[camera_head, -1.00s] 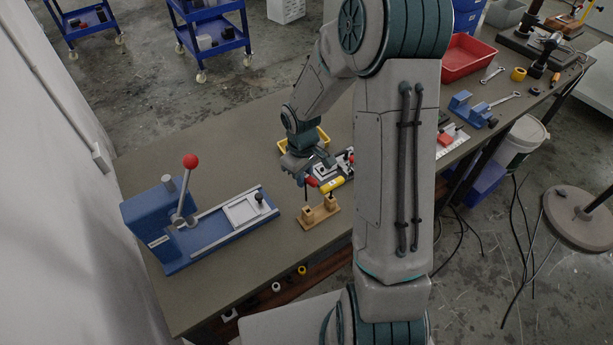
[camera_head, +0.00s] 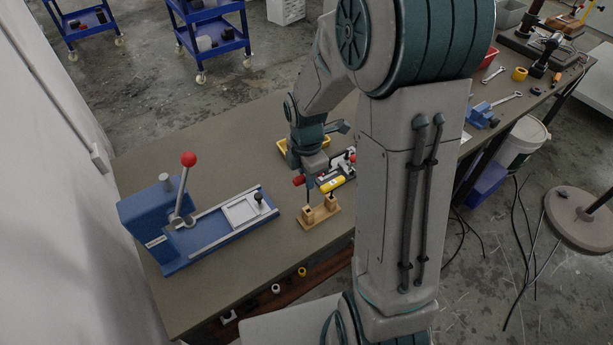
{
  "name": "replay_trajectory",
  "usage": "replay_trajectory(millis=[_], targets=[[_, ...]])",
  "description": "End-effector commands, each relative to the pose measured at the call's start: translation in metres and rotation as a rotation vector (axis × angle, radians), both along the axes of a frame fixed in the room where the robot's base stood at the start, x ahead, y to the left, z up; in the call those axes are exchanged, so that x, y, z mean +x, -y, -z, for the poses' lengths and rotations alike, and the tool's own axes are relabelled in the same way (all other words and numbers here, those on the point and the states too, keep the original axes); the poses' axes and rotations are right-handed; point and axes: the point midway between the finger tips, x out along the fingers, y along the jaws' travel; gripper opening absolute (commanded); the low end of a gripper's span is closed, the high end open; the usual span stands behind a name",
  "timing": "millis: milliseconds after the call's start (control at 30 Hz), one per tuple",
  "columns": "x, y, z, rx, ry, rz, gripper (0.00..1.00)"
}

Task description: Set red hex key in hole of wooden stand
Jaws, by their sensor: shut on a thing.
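The red hex key (camera_head: 299,180) has a red handle, and its red end sticks out to the left of my gripper (camera_head: 309,181). My gripper is shut on it, just above the left part of the wooden stand (camera_head: 320,216). A thin dark shaft runs down from the gripper towards the left block of the stand. I cannot tell whether its tip is inside the hole or just above it. A yellow-handled key (camera_head: 332,184) stands at the stand's right block. My gripper's fingers are partly hidden by its own body.
A blue press (camera_head: 155,222) with a red-knobbed lever and a slide rail stands left of the stand. A yellow tray (camera_head: 284,148) and a small dark device (camera_head: 342,160) lie behind my gripper. The bench front between press and stand is clear.

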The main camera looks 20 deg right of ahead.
Motion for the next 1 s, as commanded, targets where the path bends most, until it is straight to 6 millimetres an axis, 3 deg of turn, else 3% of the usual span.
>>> replay_trajectory(millis=[367,1000], targets=[[-0.003,-0.001,0.005,0.006,0.001,-0.088,0.0],[-0.003,-0.001,0.064,0.005,0.0,-0.086,0.0]])
